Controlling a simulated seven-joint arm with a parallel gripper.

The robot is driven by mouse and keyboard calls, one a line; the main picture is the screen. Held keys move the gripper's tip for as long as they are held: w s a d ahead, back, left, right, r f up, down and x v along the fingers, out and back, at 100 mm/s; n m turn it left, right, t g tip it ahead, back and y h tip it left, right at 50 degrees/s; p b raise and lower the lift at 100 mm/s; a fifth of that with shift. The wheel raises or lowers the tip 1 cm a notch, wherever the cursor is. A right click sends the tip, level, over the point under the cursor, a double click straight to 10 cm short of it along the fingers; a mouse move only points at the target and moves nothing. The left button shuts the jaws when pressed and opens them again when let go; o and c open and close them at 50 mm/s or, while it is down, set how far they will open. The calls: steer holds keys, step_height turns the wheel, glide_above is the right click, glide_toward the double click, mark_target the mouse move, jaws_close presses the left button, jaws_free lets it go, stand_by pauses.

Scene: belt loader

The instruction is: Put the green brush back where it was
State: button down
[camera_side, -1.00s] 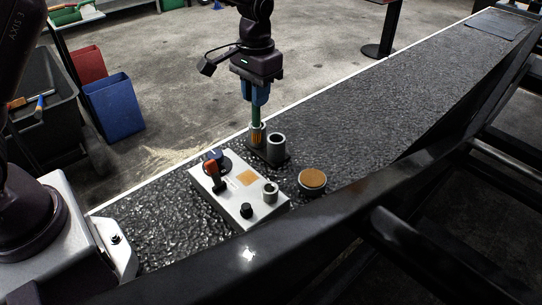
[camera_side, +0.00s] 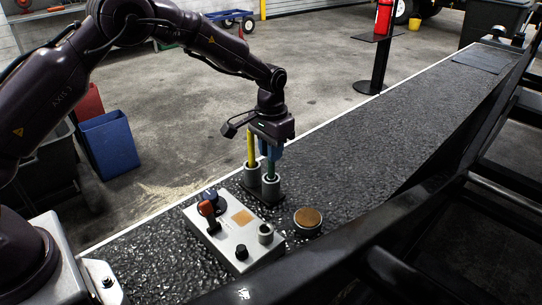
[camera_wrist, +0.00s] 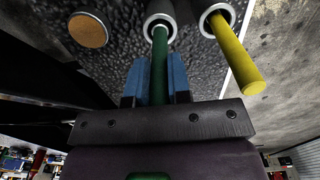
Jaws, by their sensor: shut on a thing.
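The green brush (camera_side: 271,167) stands upright, its lower end inside the right cup of a dark twin holder (camera_side: 271,185). My gripper (camera_side: 270,150) is shut on its handle above that cup. In the wrist view the green handle (camera_wrist: 159,65) runs between the blue fingers of my gripper (camera_wrist: 158,80) into the cup's pale ring (camera_wrist: 148,22). The brush's lower end is hidden in the cup. A yellow handle (camera_side: 251,150) stands in the left cup; it also shows in the wrist view (camera_wrist: 235,58), close beside my gripper but apart from the fingers.
A grey control box (camera_side: 237,234) with a red-handled lever (camera_side: 207,210) and knobs sits in front of the holder. A round brown-topped button (camera_side: 307,219) is to its right. The dark belt (camera_side: 390,140) beyond is clear. A dark rail (camera_side: 340,245) runs along the near side.

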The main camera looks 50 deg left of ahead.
steer(key=shift+f, duration=0.85)
steer(key=c, duration=1.1)
jaws_free()
steer(key=shift+f, duration=0.1)
steer(key=shift+o, duration=0.2)
